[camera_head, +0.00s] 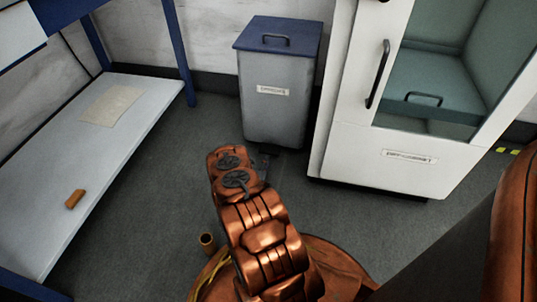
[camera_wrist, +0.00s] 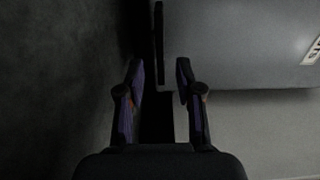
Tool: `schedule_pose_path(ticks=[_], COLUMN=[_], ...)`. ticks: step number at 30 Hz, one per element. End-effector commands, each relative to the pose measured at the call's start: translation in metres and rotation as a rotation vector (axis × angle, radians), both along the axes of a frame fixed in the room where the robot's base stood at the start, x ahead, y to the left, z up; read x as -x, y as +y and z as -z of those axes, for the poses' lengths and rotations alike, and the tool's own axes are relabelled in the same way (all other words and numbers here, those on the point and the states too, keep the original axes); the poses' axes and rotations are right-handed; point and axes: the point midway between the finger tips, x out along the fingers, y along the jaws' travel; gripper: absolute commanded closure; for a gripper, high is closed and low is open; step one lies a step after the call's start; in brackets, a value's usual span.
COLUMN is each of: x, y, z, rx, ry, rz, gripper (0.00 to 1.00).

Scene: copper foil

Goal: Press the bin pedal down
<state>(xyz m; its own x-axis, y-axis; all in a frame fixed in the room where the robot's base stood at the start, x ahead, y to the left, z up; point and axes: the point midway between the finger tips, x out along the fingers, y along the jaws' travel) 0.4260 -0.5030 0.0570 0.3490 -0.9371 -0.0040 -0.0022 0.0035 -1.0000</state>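The bin (camera_head: 272,108) stands against the back wall, with a grey body, a blue lid with a dark handle, and a label on its front. The lid is shut. A small dark piece (camera_head: 263,161) low at the bin's front may be the pedal; my copper arm partly covers that area. In the wrist view, the bin's grey side (camera_wrist: 240,45) fills the upper right. My gripper (camera_wrist: 160,75) has its two fingers apart close to the bin's base, with a dark strip (camera_wrist: 159,45) just beyond them. Whether the fingers touch the pedal cannot be told.
A white cabinet (camera_head: 345,140) with a glass front stands right of the bin. A small brown cup (camera_head: 208,243) is on the floor. Floor left of the bin is clear.

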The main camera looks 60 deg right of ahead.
Motion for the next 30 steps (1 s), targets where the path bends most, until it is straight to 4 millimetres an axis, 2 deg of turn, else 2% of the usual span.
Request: schedule_pose_path(ticks=[5, 12, 18, 30], x=[-0.003, -0.015, -0.024, -0.026], y=[-0.012, -0.045, -0.065, -0.073], z=[0.002, 0.003, 0.001, 0.0], rx=[0.005, 0.006, 0.006, 0.003], ry=[-0.006, -0.005, -0.004, -0.002], rz=[0.003, 0.002, 0.0, 0.0], gripper=[0.65, 0.65, 0.65, 0.65])
